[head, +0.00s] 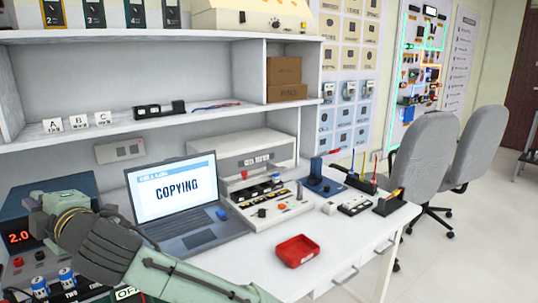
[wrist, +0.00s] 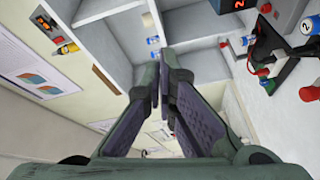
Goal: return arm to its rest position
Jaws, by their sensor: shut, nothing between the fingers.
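My arm (head: 110,250) crosses the lower left of the head view, reaching from the bottom edge toward the left over the front of the bench. My gripper is not clear in the head view. In the wrist view my gripper (wrist: 162,85) shows two dark-padded fingers close together, with nothing held between them. It points toward white shelf compartments (wrist: 205,22) and appears apart from them.
A laptop (head: 175,200) reading "COPYING" stands on the white bench just beyond my arm. A device with a red "2.0" display (head: 18,237) is at the far left, partly behind my arm. A red tray (head: 297,250) sits near the front edge. Grey chairs (head: 424,150) stand at right.

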